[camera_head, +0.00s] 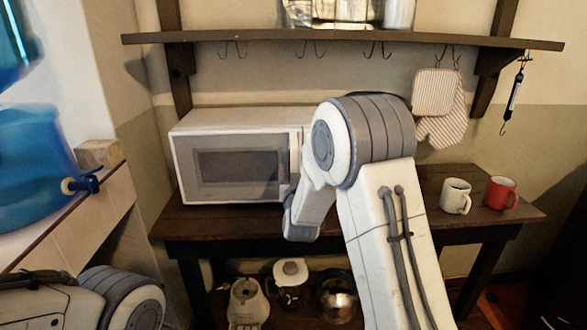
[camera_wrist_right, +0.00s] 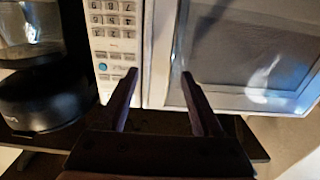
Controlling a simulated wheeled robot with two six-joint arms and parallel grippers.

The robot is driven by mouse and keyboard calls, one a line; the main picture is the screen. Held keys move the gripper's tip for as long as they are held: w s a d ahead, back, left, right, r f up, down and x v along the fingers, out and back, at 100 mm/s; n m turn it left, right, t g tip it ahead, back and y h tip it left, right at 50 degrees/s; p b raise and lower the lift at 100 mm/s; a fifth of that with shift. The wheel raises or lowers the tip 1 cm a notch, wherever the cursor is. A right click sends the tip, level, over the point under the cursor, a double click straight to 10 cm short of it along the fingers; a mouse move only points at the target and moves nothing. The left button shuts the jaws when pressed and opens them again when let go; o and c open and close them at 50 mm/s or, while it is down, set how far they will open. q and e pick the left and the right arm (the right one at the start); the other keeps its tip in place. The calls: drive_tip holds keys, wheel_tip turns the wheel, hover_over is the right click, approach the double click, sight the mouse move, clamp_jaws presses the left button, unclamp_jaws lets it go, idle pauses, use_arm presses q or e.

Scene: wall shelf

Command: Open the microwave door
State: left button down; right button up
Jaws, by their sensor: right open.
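The white microwave (camera_head: 240,115) stands on the wooden table, and its framed door with a dark window (camera_head: 238,165) looks shut. My right arm covers its right end in the head view. In the right wrist view, the keypad (camera_wrist_right: 115,22) is on the left and the door (camera_wrist_right: 235,45) on the right. A pale upright strip (camera_wrist_right: 160,45) lies between them. My right gripper (camera_wrist_right: 160,75) is open, its fingertips either side of this strip in the picture. I cannot tell whether they touch it. My left gripper is out of view.
A dark appliance with a glass jug (camera_wrist_right: 40,100) is close left of the keypad in the wrist view. A white mug (camera_head: 456,196) and red mug (camera_head: 500,193) stand on the table's right. A shelf (camera_head: 340,38) hangs above; a blue water container (camera_head: 35,165) is at left.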

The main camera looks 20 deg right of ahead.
drive_tip(key=shift+w+d, duration=0.15)
drive_tip(key=shift+w, duration=0.4)
clamp_jaws()
idle(1.1)
